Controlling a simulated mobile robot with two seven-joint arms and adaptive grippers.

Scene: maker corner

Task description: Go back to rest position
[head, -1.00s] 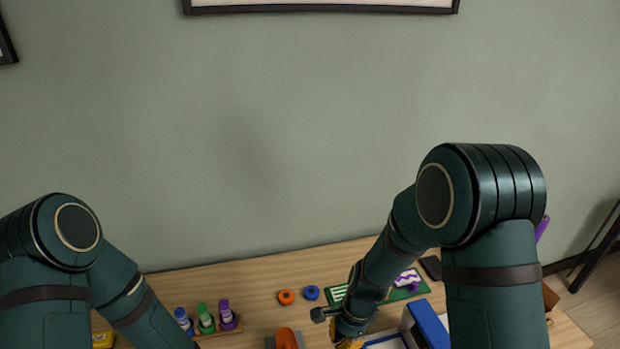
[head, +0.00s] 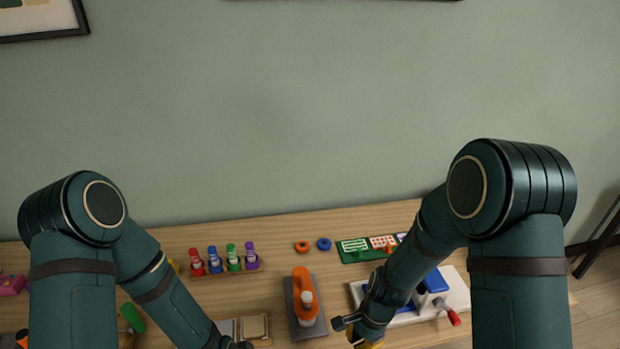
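My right arm comes down from the right side of the head view. Only a yellow part of my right gripper (head: 368,344) shows at the bottom edge, left of a white board with blue parts (head: 455,294). Its fingertips are cut off, so I cannot tell whether it is open or holds anything. My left arm reaches down to the bottom edge near the middle left. The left gripper is below the picture.
A wooden table (head: 290,225) runs along a green wall. A rack of several coloured bottles (head: 225,272), orange (head: 302,246) and blue (head: 324,244) rings, a green board (head: 352,256), an orange tool on a grey base (head: 304,295) and a red-handled tool (head: 452,317) stand on it.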

